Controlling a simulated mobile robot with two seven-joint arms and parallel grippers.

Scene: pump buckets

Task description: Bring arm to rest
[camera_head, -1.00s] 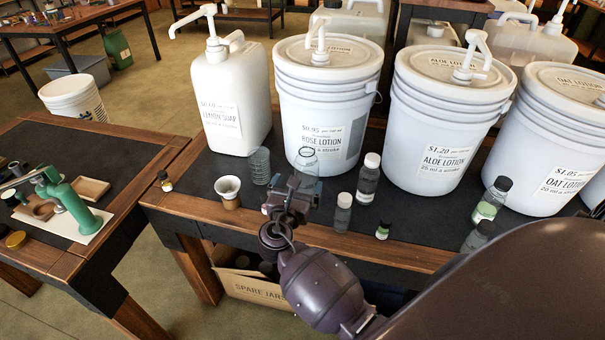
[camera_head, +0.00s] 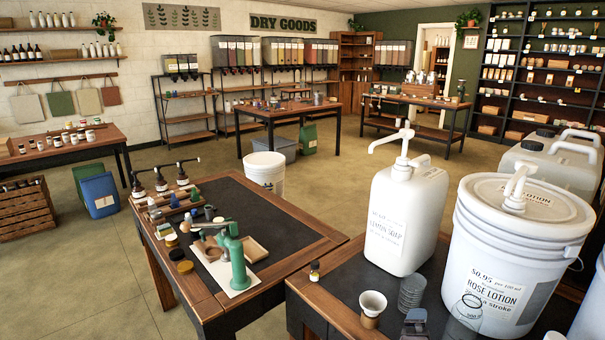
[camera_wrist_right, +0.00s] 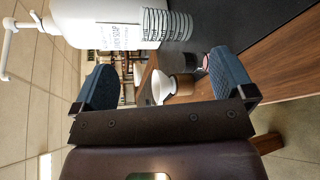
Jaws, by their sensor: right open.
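My right gripper (camera_wrist_right: 166,82) is open in the right wrist view, with its two blue-grey fingers wide apart and nothing held between them. My left gripper is in neither view.
A glass jar (camera_head: 466,312) is close on the right. A green press (camera_head: 236,262) stands on the left table.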

